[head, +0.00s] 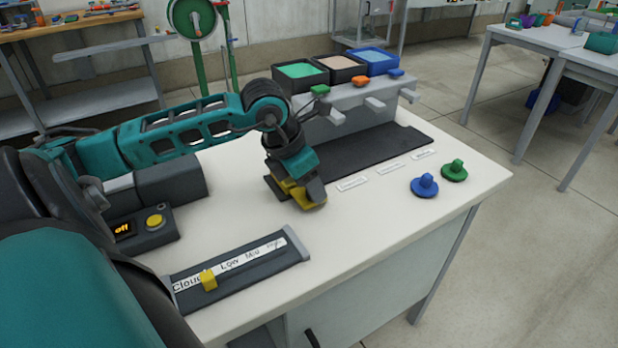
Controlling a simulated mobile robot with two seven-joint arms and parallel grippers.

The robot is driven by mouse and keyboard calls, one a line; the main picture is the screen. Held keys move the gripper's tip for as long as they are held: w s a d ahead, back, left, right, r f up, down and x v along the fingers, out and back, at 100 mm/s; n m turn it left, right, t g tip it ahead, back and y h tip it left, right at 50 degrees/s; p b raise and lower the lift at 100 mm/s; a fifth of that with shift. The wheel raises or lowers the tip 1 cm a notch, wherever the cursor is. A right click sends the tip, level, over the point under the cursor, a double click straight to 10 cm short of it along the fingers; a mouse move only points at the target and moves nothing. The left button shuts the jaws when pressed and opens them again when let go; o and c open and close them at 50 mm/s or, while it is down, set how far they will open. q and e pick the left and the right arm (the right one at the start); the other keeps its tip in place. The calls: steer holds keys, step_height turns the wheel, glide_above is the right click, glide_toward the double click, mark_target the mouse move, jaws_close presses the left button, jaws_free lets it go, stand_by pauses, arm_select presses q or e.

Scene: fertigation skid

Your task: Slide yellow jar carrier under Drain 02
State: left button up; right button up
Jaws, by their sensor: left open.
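The yellow jar carrier (314,205) is on the white table at the front left of the dark mat, mostly hidden by my left gripper. My left gripper (299,193) is open, pointing down right over the carrier. I cannot tell whether its fingers touch it. Behind, a grey unit has several spouts over the dark mat (385,150), with green (319,89), orange (360,81) and blue (396,73) handles. White labels lie along the mat's front edge, too small to read, so I cannot tell which drain is Drain 02. My right gripper is not in view.
The table between slider and blue carrier is clear.

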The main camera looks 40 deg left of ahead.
arm_select(q)
steer(key=shift+c, duration=0.2)
jaws_close()
stand_by(0.3)
